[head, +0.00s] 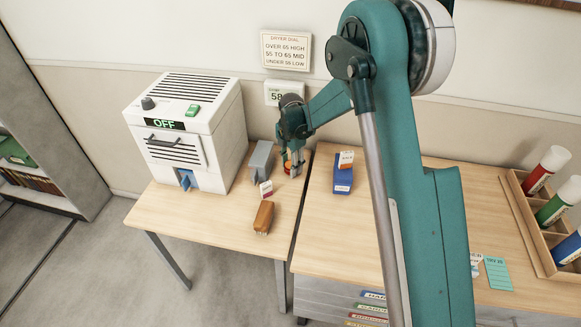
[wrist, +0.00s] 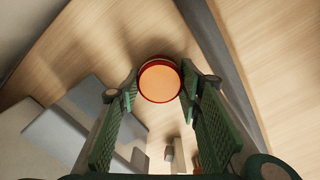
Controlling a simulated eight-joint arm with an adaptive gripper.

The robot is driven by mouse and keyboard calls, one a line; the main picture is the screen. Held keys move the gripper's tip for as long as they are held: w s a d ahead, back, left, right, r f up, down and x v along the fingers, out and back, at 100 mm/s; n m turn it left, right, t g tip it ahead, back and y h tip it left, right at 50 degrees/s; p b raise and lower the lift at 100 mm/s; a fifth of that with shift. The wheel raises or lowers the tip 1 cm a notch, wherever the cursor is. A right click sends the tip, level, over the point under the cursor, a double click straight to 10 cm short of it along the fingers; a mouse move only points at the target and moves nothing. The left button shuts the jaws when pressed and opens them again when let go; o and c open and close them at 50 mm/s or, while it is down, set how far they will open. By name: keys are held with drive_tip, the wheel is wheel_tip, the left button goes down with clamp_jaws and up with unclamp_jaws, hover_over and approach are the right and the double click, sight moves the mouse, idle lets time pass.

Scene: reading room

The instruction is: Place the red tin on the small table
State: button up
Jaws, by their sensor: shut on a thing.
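The red tin (wrist: 160,82) shows in the wrist view as a round shape with an orange top and a red rim, between the tips of my green fingers. My gripper (head: 292,164) is shut on it. In the head view the fingers mostly hide the tin, and only small red and orange patches show. The small table (head: 185,213) is the wooden one at left, and the gripper is low over its back right part. I cannot tell whether the tin touches the tabletop.
A white dryer box (head: 187,130) marked OFF stands on the small table. The larger table at right holds a blue box (head: 343,181) and a tube rack (head: 530,225).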

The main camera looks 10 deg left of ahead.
drive_tip(key=shift+f, duration=0.2)
drive_tip(key=o, duration=0.9)
drive_tip(key=shift+r, duration=0.1)
wheel_tip(320, 180, up, 12)
drive_tip(key=shift+r+p, duration=0.1)
drive_tip(key=shift+p, duration=0.85)
drive_tip(key=shift+d, duration=0.1)
